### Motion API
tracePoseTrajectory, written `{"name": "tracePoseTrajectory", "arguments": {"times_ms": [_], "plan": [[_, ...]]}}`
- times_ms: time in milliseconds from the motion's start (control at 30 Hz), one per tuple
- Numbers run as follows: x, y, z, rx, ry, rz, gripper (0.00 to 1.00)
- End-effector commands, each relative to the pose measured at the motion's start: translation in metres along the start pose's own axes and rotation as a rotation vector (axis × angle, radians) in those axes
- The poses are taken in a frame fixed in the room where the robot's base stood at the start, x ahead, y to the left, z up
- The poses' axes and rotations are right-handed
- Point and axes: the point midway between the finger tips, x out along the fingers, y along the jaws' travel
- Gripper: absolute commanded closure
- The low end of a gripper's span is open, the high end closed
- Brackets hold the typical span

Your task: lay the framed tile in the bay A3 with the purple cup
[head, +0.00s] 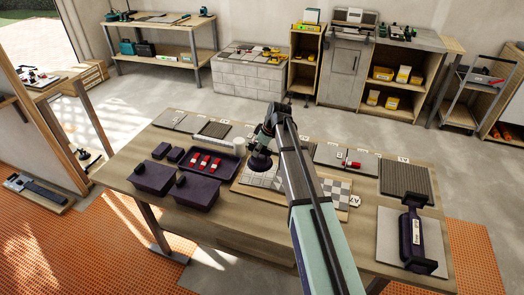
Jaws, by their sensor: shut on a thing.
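My gripper (266,134) is over the middle of the table, shut on a dark purple suction cup (261,162) with a round foot. The cup is above or on the light tiled part of the board (258,179); I cannot tell whether it touches. The board carries light and checkered tiles (335,188), and my arm covers part of it. A light tile with a dark edge (214,130), perhaps the framed tile, lies at the back of the table. I cannot read an A3 label; the bay is not clear to me.
Dark purple boxes (153,177) and a tray with red pieces (205,163) stand left of the board. A purple two-ended lifter (416,240) lies on a grey slab at right. A ribbed dark tile (404,180) and a red-and-white item (352,164) lie behind.

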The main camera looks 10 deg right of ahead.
Motion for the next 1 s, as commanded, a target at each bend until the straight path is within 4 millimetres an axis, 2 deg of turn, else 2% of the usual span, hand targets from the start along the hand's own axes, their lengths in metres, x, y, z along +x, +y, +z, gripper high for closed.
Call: {"name": "tracePoseTrajectory", "arguments": {"times_ms": [33, 300, 567, 1000], "plan": [[0.004, 0.008, -0.004, -0.041, 0.000, -0.018, 1.00], [0.015, 0.013, -0.008, -0.169, 0.000, -0.068, 1.00], [0.026, 0.013, -0.002, -0.172, -0.001, -0.070, 1.00], [0.064, 0.013, 0.013, -0.171, -0.001, -0.069, 1.00]]}}
